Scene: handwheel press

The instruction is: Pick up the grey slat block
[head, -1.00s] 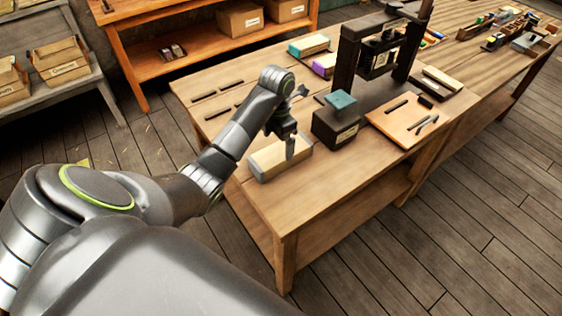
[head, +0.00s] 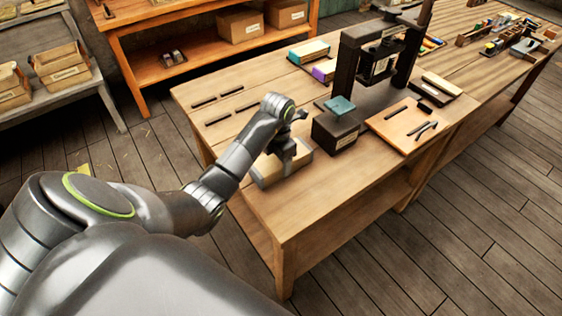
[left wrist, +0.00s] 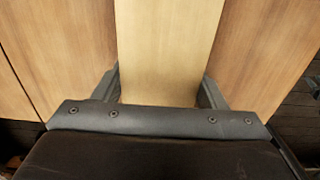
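The slat block (head: 268,170), with a pale wood top and greyish sides, lies on the near left part of the workbench. My left gripper (head: 286,158) is down over its middle in the head view and hides part of it. In the left wrist view the block's pale top (left wrist: 165,45) runs between the two fingers of the left gripper (left wrist: 161,88). One finger is on each long side, very close to the block. The fingers look spread around it; contact is not clear. The block rests on the bench. My right gripper is not in view.
Behind are a dark press (head: 378,60) and a wooden board (head: 405,125) with tools. The bench top (head: 300,210) in front is clear.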

